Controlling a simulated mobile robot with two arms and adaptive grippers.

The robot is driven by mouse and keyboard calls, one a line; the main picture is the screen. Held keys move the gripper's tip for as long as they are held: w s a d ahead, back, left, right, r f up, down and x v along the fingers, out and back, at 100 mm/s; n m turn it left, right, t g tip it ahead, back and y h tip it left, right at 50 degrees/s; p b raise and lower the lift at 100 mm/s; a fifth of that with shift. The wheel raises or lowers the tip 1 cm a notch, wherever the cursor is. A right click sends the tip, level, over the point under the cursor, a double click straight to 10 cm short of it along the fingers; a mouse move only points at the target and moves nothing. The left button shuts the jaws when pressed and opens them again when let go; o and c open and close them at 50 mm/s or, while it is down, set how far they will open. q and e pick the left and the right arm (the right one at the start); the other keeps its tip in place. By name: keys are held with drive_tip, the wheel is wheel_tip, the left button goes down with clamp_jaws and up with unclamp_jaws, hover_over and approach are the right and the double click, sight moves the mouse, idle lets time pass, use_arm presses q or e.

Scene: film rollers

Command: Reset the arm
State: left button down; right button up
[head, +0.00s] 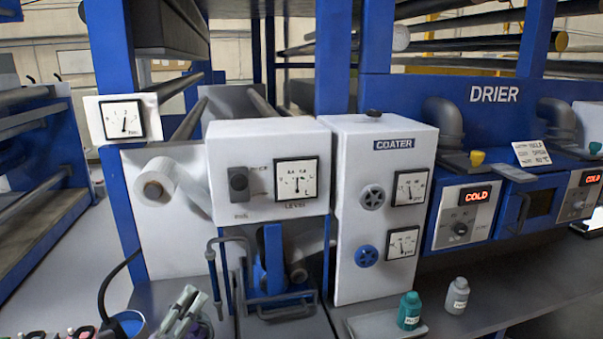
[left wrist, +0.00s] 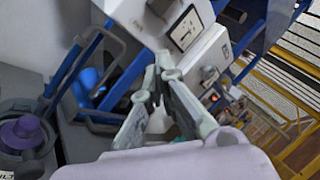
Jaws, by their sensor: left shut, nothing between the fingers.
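My left gripper (head: 187,296) shows at the bottom left of the head view, with its pale grey-green fingers pointing up. It is shut and empty, in front of the white coater machine and clear of it as far as I can tell. In the left wrist view its fingers (left wrist: 157,75) come together at the tips with nothing between them. My right gripper is not in view.
The coater (head: 385,220) has gauges and knobs; the drier (head: 500,140) stands to its right. A purple-topped container (left wrist: 22,132) shows in the wrist view.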

use_arm(q)
drive_tip(key=s+a+f+n+g+y, duration=0.5)
drive_tip(key=f+n, duration=0.3)
drive_tip(key=n, duration=0.3)
drive_tip(key=s+a+f+n+g+y, duration=0.35)
drive_tip(key=s+f+n+y, duration=0.35)
drive_tip(key=n, duration=0.4)
drive_tip(key=s+d+f+n+g+h, duration=0.2)
drive_tip(key=s+d+f+g+h, duration=0.15)
drive_tip(key=s+f, duration=0.35)
drive_tip(key=s+d+f+n+g+h, duration=0.25)
drive_tip(key=s+d+f+g, duration=0.2)
drive_tip(key=s, duration=0.55)
wheel_tip(320, 180, down, 25)
drive_tip(key=s+g, duration=0.1)
drive_tip(key=s+a+f+g+y, duration=0.1)
drive_tip(key=s+a+f, duration=0.1)
drive_tip(key=s+f, duration=1.4)
drive_tip(key=shift+s+a+f, duration=0.3)
drive_tip(key=shift+s, duration=0.2)
drive_tip(key=shift+g, duration=0.25)
